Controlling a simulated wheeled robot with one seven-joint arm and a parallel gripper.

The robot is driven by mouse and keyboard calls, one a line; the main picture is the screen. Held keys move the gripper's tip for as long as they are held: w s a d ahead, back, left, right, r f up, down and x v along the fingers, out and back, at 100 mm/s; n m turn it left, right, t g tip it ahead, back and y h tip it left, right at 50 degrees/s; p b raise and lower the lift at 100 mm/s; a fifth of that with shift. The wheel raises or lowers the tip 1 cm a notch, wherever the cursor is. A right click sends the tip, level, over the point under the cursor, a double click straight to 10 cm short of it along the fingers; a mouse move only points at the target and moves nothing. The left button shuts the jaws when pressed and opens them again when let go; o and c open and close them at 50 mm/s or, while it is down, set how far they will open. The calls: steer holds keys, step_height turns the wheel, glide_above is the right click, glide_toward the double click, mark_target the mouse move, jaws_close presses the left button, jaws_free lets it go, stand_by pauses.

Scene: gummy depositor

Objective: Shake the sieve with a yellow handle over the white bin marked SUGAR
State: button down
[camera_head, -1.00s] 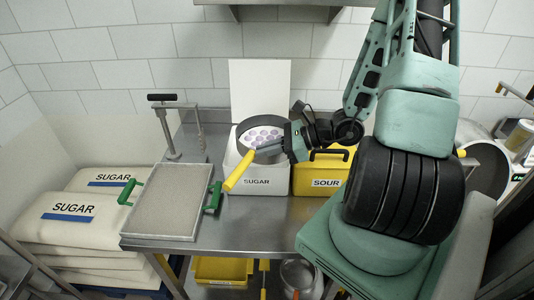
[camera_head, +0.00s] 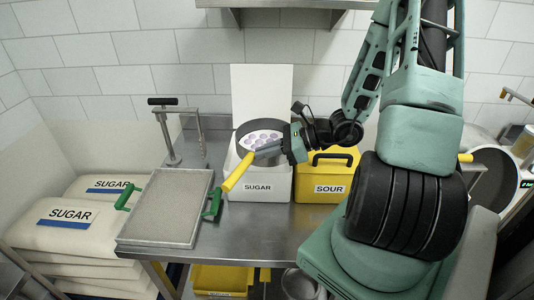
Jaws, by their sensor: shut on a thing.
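The sieve (camera_head: 263,131) is a round grey pan with several pale purple pieces in it. Its yellow handle (camera_head: 238,172) points down and to the left. The sieve is over the white bin (camera_head: 258,187) marked SUGAR, and its body hides the bin's top. My gripper (camera_head: 280,150) comes in from the right and is shut on the sieve near the inner end of its handle. The fingertips are small and partly hidden in this view.
A yellow box (camera_head: 322,176) marked SOUR stands right of the bin. A tray with green handles (camera_head: 166,208) lies on the steel table (camera_head: 250,238) at left, by a black-handled stand (camera_head: 167,130). Sugar sacks (camera_head: 70,213) are stacked at far left. A white panel (camera_head: 261,95) stands behind.

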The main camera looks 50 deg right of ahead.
mark_target(254, 148)
steer(key=shift+w+d+f, duration=0.5)
steer(key=shift+w+d, duration=0.25)
steer(key=shift+w, duration=0.45)
steer(key=shift+w+d+f, duration=0.55)
steer(key=shift+w+d, duration=0.25)
steer(key=shift+w, duration=0.45)
steer(key=shift+w+d+f, duration=0.5)
steer(key=shift+w+d, duration=0.25)
steer(key=shift+w, duration=0.45)
steer(key=shift+s+d, duration=0.1)
steer(key=shift+d, duration=0.15)
steer(key=shift+s+d, duration=0.2)
steer(key=shift+d, duration=0.1)
steer(key=shift+d, duration=0.1)
steer(key=shift+w+a+b, duration=0.3)
steer(key=shift+w+a, duration=0.1)
steer(key=shift+a, duration=0.25)
steer(key=shift+w+a+b, duration=0.3)
steer(key=shift+w+a, duration=0.05)
steer(key=shift+a, duration=0.3)
steer(key=shift+d, duration=0.1)
